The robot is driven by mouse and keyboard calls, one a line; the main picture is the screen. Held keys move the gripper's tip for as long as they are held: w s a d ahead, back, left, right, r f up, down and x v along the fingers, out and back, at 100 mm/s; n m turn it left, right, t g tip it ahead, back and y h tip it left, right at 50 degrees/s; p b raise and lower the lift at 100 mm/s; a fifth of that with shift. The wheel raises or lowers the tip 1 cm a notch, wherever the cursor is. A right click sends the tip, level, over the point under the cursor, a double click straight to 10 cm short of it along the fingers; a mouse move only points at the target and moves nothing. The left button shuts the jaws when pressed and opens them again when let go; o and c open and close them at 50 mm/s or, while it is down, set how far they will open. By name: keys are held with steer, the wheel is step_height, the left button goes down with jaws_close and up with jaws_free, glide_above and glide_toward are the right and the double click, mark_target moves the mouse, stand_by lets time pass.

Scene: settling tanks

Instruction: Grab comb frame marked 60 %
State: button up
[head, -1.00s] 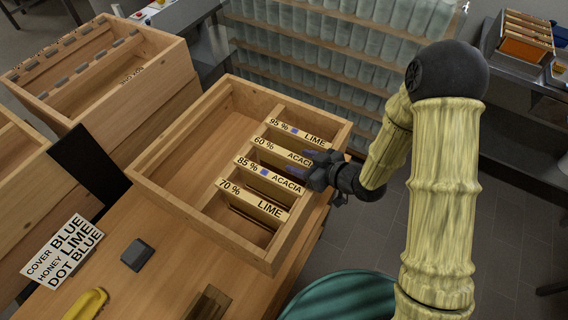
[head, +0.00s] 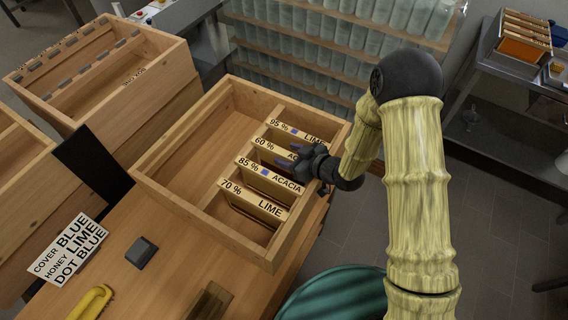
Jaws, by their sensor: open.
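The comb frame marked 60 % (head: 268,146) hangs in the wooden hive box (head: 171,176), second from the back in a row of frames. Its label reads "60 % AC..." and its right end is hidden behind my gripper. My gripper (head: 288,160) is open, its dark fingers over the right part of the 60 % frame, pointing left. I cannot tell whether the fingers touch it. The 95 % LIME frame (head: 296,132) with a blue dot is behind it. The 85 % ACACIA frame (head: 268,174) with a blue dot and the 70 % LIME frame (head: 252,200) are in front.
The box's left part is empty. A card (head: 68,249) reads "COVER BLUE, HONEY LIME, DOT BLUE". A grey block (head: 141,252) and a yellow object (head: 92,302) lie on the table. Another wooden box (head: 150,84) stands back left. Shelves of jars (head: 330,60) stand behind.

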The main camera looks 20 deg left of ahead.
jaws_close()
stand_by(1.3)
